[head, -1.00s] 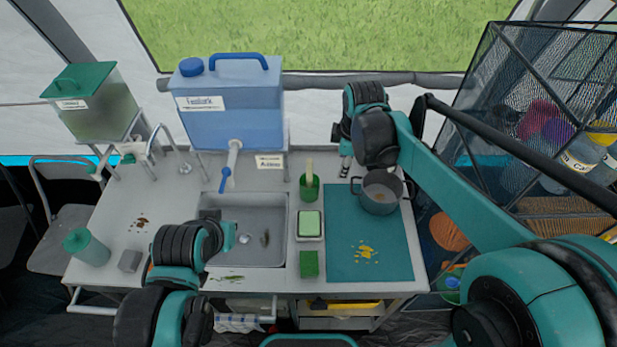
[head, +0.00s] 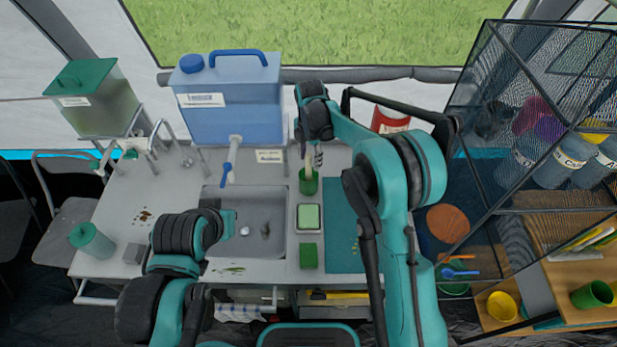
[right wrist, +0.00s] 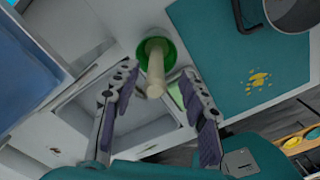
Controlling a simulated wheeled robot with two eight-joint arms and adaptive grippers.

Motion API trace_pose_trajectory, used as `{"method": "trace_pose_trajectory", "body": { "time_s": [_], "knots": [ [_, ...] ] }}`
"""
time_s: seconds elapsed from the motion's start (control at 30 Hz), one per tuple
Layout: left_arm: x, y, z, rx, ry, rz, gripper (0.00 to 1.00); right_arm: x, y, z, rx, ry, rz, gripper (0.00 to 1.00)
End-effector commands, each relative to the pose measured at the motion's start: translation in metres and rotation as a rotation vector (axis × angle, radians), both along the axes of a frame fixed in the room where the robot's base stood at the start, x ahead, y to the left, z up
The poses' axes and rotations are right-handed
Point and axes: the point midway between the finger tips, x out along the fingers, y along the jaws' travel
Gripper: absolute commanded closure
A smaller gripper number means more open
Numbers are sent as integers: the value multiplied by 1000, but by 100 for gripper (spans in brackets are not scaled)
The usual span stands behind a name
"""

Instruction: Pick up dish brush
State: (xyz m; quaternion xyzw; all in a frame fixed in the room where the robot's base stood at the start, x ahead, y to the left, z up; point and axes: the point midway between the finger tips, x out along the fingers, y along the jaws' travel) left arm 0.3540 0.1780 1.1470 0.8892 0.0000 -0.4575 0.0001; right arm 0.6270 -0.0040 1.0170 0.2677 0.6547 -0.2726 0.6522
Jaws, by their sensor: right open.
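The dish brush shows as a pale handle (head: 309,162) standing up out of a green cup (head: 308,184), right of the sink. In the right wrist view, the handle (right wrist: 155,72) rises from the cup (right wrist: 147,47) toward the camera; the brush head is hidden in the cup. My right gripper (head: 318,157) is close beside the handle in the head view. In the right wrist view, its open fingers (right wrist: 158,77) stand either side of the handle's end, with no contact visible. My left arm is over the counter left of the sink; I cannot make out its fingers.
The sink (head: 272,198) lies left of the cup. A soap dish (head: 308,217) and green sponge (head: 308,256) are in front. A blue water tank (head: 228,105) stands behind. A pot (right wrist: 296,14) stands on the teal mat (right wrist: 222,62); mesh shelving (head: 478,120) is at right.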

Motion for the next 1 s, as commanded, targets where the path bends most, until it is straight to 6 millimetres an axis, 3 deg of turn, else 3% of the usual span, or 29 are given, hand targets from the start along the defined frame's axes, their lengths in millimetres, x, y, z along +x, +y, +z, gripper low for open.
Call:
{"method": "trace_pose_trajectory", "body": {
  "time_s": [0.27,0.5,0.67,1.0],
  "knots": [
    [0,0,-8,0,0,0,100,3,5,-41,1,-1,-1,56],
    [0,0,-8,0,0,0,100,3,4,-43,1,-1,-1,56],
    [0,0,-8,0,0,0,100,3,4,-43,1,-1,-2,98],
    [0,0,-8,0,0,0,100,3,4,-42,0,-1,-2,100]
  ]
}}
